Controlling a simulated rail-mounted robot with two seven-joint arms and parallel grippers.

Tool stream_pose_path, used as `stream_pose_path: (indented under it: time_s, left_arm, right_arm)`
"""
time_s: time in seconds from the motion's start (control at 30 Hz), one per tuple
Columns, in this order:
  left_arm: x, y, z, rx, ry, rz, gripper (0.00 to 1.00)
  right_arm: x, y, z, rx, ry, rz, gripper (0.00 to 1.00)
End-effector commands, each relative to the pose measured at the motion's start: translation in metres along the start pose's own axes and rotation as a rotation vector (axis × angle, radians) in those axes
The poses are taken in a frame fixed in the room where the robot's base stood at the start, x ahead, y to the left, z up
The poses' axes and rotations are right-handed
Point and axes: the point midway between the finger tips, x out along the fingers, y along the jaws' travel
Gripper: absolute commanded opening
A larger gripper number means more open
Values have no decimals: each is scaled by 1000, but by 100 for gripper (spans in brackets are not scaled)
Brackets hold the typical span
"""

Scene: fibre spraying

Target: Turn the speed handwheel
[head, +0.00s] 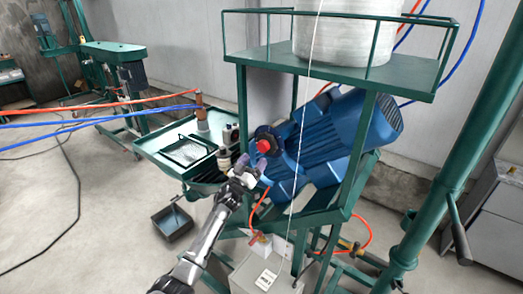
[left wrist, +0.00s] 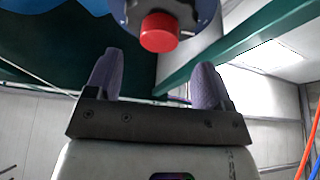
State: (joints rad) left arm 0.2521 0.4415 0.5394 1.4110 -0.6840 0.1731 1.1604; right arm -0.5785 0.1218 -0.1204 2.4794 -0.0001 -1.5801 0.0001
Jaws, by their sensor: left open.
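A red round knob (head: 266,140), which looks like the speed handwheel, sits on the end of a large blue motor (head: 327,142). In the left wrist view the red knob (left wrist: 159,32) shows just beyond the fingertips, near the top middle, with a blue-grey housing (left wrist: 195,12) around it. My left gripper (head: 251,165) is just below and left of the knob in the head view. Its two purple-grey fingers (left wrist: 157,75) are apart with nothing between them. The knob looks clear of both fingers. My right gripper is not in view.
The motor sits in a green frame (head: 358,155) under a railed platform (head: 400,80) bearing a white fibre roll (head: 345,35). A green tray table (head: 160,148) with bottles stands left of the gripper. Blue and orange hoses (head: 100,110) cross the left side.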

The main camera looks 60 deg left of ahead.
Motion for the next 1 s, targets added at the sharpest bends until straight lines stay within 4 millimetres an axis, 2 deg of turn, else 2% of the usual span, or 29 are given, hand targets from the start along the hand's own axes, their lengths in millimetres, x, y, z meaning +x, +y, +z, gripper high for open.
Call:
stream_pose_path:
  time_s: [0.03, 0.2, 0.4, 0.87, 1.0]
  left_arm:
    - [10, 0, -1, -1, 2, -2, 75]
    - [33, 0, -1, -2, 1, -1, 75]
    - [49, 0, 0, 0, 0, -1, 75]
    - [55, 0, 0, 1, 0, 0, 75]
    - [55, 0, 0, 0, 0, 0, 64]
  right_arm:
    - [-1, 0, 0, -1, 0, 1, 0]
    - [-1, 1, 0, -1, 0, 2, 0]
    - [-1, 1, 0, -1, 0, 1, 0]
    - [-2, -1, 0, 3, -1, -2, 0]
    - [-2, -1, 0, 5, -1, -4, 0]
